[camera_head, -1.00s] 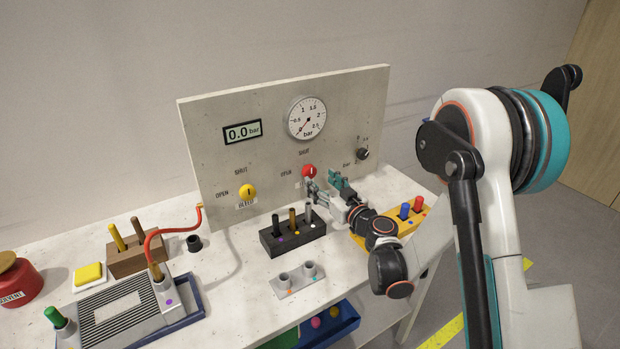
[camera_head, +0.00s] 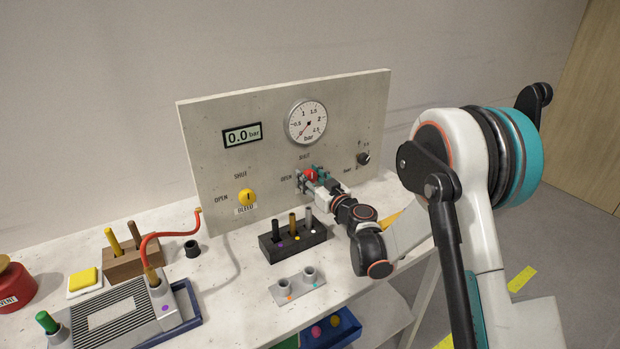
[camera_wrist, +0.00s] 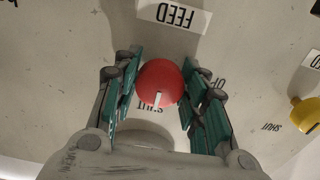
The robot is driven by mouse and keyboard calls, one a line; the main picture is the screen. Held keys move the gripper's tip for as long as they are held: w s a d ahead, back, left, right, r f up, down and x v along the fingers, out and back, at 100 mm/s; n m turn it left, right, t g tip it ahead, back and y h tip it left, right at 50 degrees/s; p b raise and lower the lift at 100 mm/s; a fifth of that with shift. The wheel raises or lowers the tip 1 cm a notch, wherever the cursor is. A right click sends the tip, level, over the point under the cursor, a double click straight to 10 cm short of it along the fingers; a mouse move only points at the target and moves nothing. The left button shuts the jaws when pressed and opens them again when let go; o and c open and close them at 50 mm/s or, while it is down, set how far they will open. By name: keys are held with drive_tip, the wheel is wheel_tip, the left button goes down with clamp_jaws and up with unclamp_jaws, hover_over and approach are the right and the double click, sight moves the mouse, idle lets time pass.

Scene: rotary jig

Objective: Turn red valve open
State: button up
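The red valve (camera_head: 311,174) is a round knob on the upright panel, below the pressure gauge. In the wrist view the red valve (camera_wrist: 160,83) sits between my gripper's fingers, its white pointer mark toward the "SHUT" label. In the head view my gripper (camera_head: 312,182) is at the panel and partly covers the knob. The "OPEN" label (camera_head: 286,178) is left of the knob in the head view.
The yellow bleed valve (camera_head: 247,197) is on the panel to the left. The gauge (camera_head: 306,122) reads near zero and the display (camera_head: 242,134) shows 0.0 bar. A dark block (camera_head: 270,250) with several pegs stands below my wrist. A small black knob (camera_head: 363,158) is at right.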

drive_tip(key=c, duration=0.3)
drive_tip(key=shift+c, duration=0.2)
drive_tip(key=shift+n, duration=0.3)
drive_tip(key=n, duration=0.3)
drive_tip(key=shift+n+b, duration=0.3)
drive_tip(key=shift+b, duration=0.1)
drive_tip(key=n, duration=0.4)
drive_tip(key=shift+n, duration=0.3)
drive_tip(key=n+b, duration=0.1)
drive_tip(key=n, duration=0.3)
drive_tip(key=shift+n, duration=2.5)
